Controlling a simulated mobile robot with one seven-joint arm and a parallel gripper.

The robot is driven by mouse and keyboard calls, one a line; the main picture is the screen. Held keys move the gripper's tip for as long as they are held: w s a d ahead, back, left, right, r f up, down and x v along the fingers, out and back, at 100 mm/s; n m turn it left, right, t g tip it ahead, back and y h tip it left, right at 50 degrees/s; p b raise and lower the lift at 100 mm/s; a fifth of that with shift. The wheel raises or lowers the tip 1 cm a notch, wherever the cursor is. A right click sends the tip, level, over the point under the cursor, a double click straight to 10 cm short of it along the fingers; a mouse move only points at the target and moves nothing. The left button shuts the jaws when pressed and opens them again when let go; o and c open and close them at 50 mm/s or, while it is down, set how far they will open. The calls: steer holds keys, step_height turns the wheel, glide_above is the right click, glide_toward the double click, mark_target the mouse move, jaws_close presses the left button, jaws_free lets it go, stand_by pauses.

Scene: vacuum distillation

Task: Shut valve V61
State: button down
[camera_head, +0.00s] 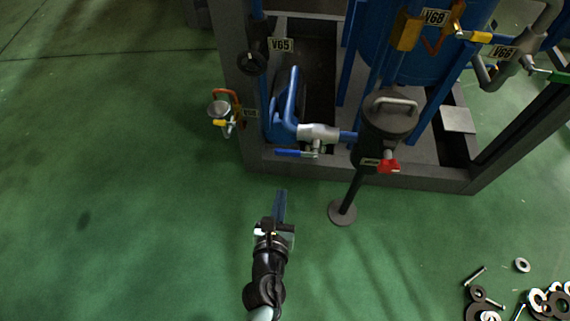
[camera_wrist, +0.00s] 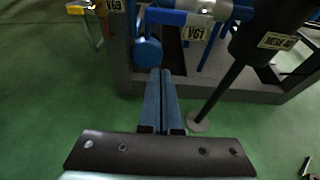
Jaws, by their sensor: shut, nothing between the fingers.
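Valve V61 sits low on the blue pipe at the front edge of the frame. Its grey body (camera_head: 318,132) and blue lever (camera_head: 291,153) show in the head view, the lever pointing left, roughly along the pipe. In the wrist view the V61 label (camera_wrist: 198,33) hangs at the upper right, with the blue lever (camera_wrist: 166,17) reaching left. My gripper (camera_head: 281,192) is shut and empty, over the green floor in front of the valve and apart from the lever. Its two blue fingers (camera_wrist: 162,72) lie together in the wrist view.
A dark canister (camera_head: 387,118) on a stand (camera_head: 343,211) is right of the valve. An orange-handled valve (camera_head: 222,110) projects at left. The dark frame edge (camera_head: 420,183) runs below the valve. Loose washers and bolts (camera_head: 522,265) lie lower right. The left floor is clear.

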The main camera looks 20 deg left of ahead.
mark_target(296, 153)
steer(key=b+x, duration=0.2)
steer(key=x, duration=0.7)
steer(key=shift+r+p, duration=1.5)
steer(key=shift+r, duration=0.5)
steer(key=shift+a, duration=0.1)
